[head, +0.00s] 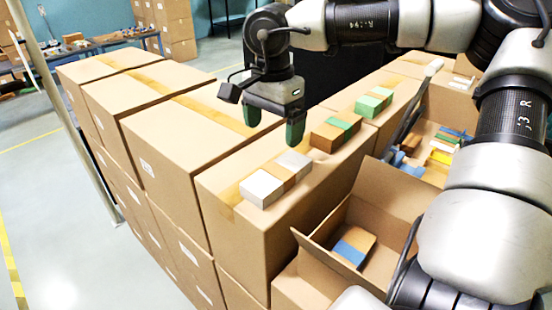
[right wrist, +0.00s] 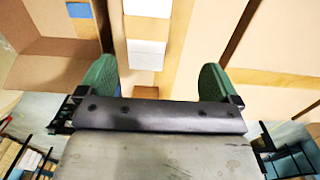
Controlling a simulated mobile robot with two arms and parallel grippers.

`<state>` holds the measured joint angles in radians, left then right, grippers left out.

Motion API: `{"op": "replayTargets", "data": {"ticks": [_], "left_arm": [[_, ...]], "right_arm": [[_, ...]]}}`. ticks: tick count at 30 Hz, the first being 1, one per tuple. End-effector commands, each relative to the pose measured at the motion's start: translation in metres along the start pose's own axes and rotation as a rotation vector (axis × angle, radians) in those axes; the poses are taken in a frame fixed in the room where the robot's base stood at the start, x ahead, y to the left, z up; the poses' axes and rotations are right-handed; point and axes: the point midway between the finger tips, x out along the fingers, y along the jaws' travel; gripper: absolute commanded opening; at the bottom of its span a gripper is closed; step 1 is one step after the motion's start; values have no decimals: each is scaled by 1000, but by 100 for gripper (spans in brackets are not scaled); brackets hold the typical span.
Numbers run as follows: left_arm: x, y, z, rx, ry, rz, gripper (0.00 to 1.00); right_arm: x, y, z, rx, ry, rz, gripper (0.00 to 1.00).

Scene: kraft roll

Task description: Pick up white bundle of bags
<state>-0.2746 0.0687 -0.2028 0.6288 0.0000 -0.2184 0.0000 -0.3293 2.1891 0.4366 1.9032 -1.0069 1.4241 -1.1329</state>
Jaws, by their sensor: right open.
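The white bundle of bags (head: 262,188) lies on top of the nearest closed carton, with a brown kraft band around its middle. It also shows in the right wrist view (right wrist: 147,48) at the top, ahead of and between the fingers, not touched by them. My right gripper (head: 276,122) is open and empty, with green fingertips pointing down, above and beyond the bundle in the head view. Its fingers also show in the right wrist view (right wrist: 155,80). My left gripper is not in view.
A brown bundle with a green band (head: 335,131) and a green bundle (head: 374,102) lie farther along the carton row. An open carton (head: 388,212) at the right holds a brown and blue bundle (head: 354,246). Another open box behind holds several coloured bundles (head: 443,150).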

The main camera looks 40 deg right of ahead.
Motion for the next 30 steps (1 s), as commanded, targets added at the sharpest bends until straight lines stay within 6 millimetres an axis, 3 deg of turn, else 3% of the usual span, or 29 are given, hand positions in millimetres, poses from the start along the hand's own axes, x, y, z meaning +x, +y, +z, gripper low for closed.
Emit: {"op": "replayTargets", "data": {"ticks": [6, 11, 14, 21, 30], "left_arm": [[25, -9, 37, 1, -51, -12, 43], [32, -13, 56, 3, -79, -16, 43], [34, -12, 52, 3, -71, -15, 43], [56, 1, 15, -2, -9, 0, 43], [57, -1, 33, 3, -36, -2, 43]], "right_arm": [[39, 0, 0, 0, -2, 0, 94], [54, 1, -1, 0, -1, 0, 94], [60, 2, -1, 1, -2, 1, 94], [96, 6, -5, 2, -3, 0, 94], [103, 6, -5, 3, -1, -2, 94]]}}
